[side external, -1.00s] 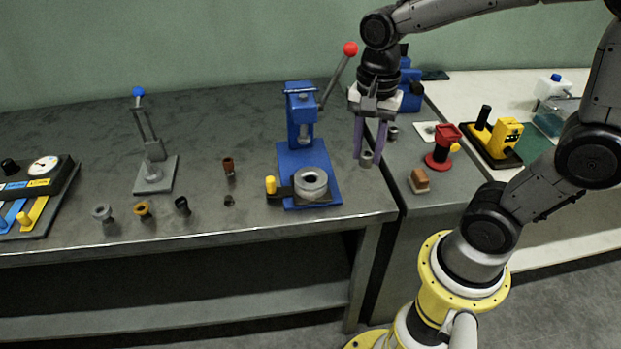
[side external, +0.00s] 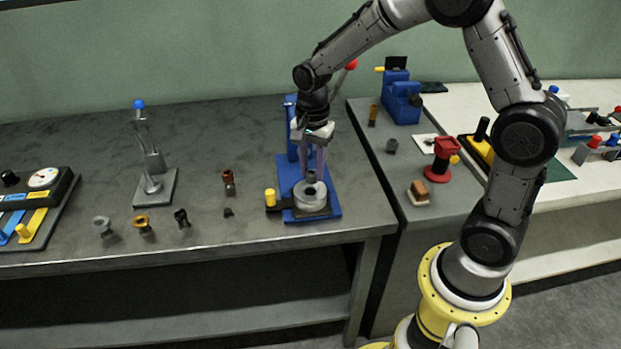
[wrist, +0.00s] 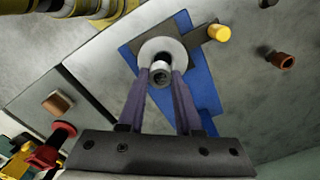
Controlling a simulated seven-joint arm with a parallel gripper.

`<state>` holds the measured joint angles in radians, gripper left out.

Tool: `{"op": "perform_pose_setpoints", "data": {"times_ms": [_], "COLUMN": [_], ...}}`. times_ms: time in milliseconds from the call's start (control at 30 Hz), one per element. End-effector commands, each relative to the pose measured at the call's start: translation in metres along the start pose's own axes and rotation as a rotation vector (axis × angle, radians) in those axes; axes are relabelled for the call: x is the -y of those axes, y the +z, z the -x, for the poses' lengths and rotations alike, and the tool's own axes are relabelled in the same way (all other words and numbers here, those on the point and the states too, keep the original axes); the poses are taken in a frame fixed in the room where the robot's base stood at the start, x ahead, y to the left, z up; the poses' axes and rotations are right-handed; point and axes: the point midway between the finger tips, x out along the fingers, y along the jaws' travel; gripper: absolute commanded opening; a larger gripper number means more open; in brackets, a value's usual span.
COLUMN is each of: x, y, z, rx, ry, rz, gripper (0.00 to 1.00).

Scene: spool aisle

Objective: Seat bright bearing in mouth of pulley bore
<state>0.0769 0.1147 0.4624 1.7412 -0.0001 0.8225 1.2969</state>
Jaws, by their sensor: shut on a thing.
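My gripper (side external: 314,172) is shut on the bright bearing (wrist: 160,75), a small silvery ring between its purple fingertips; the gripper also shows in the wrist view (wrist: 161,82). The pulley (side external: 311,198) is a pale grey ring on the blue press base, and it also shows in the wrist view (wrist: 174,46). The bearing overlaps the pulley's middle in the wrist view, and the fingertips are just above the pulley in the side view. I cannot tell whether the bearing touches the bore.
The blue press (side external: 334,207) rises behind the pulley, with a red-knobbed lever. A yellow knob (side external: 270,197) stands left of the pulley. Several small bushings, including an orange one (side external: 142,224), stand farther left. A red stand (side external: 441,160) and brown block (side external: 419,192) are on the right bench.

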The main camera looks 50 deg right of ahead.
Motion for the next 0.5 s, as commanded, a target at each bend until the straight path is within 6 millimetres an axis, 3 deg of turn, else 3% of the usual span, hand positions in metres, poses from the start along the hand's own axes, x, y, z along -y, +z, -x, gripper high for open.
{"op": "perform_pose_setpoints", "data": {"times_ms": [233,500], "x": [0.004,0.005], "y": [-0.001,-0.001], "z": [-0.033,-0.036], "rx": [0.001,0.0], "ry": [0.003,0.0], "rz": [0.0,0.0], "gripper": [0.0,0.0]}}
